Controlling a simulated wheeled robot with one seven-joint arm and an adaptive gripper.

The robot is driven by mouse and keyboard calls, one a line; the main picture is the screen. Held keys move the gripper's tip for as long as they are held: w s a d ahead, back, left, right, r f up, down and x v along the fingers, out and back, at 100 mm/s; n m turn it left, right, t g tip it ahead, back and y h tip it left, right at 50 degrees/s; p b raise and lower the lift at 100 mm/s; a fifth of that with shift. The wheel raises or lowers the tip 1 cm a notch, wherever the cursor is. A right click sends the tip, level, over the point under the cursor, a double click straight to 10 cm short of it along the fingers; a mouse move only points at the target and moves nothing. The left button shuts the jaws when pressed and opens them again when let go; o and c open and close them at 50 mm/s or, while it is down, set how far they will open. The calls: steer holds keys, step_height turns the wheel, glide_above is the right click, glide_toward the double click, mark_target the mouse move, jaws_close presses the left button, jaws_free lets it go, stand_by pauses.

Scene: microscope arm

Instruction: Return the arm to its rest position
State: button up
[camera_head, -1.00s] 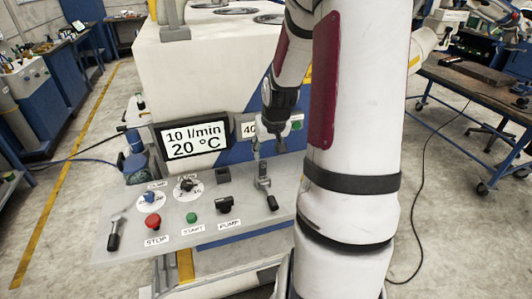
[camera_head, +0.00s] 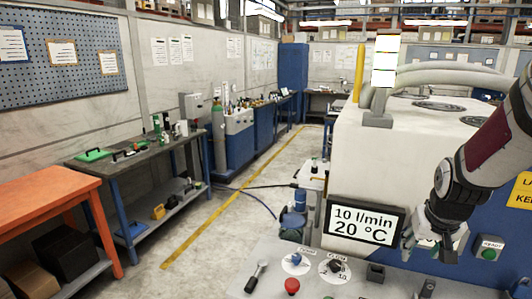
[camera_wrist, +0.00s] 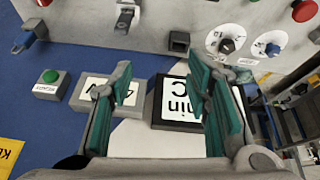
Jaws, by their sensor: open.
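My gripper (camera_head: 436,236) hangs at the right of the head view, in front of the machine beside the display (camera_head: 359,224). In the wrist view my gripper (camera_wrist: 163,88) shows two teal-padded fingers spread wide apart with nothing between them. The display, reading 10 l/min and 20 °C, lies behind the fingers. My arm (camera_head: 495,150) comes in from the right edge. The control panel (camera_head: 262,252) sits below the gripper, with a red button (camera_head: 292,286), two dials and a lever (camera_head: 256,277).
The white machine body (camera_head: 390,150) stands behind my gripper. A green READY button (camera_head: 489,254) is at its right. An orange table (camera_head: 45,190) and a grey workbench (camera_head: 130,160) stand at the left. The floor along the yellow line (camera_head: 215,225) is clear.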

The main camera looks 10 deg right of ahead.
steer(key=s+a+r+n+t, duration=0.1)
steer(key=s+a+r, duration=0.1)
steer(key=a+r, duration=0.35)
steer(key=s+a+r+n, duration=0.1)
steer(key=a+r, duration=0.2)
steer(key=a, duration=0.5)
steer(key=s+a+r+n+y+b, duration=0.1)
steer(key=s+a+r, duration=0.3)
steer(key=s+a, duration=0.6)
steer(key=shift+a+n+t+y, duration=0.15)
steer(key=shift+n+t+y, duration=0.25)
steer(key=shift+n+y, duration=0.45)
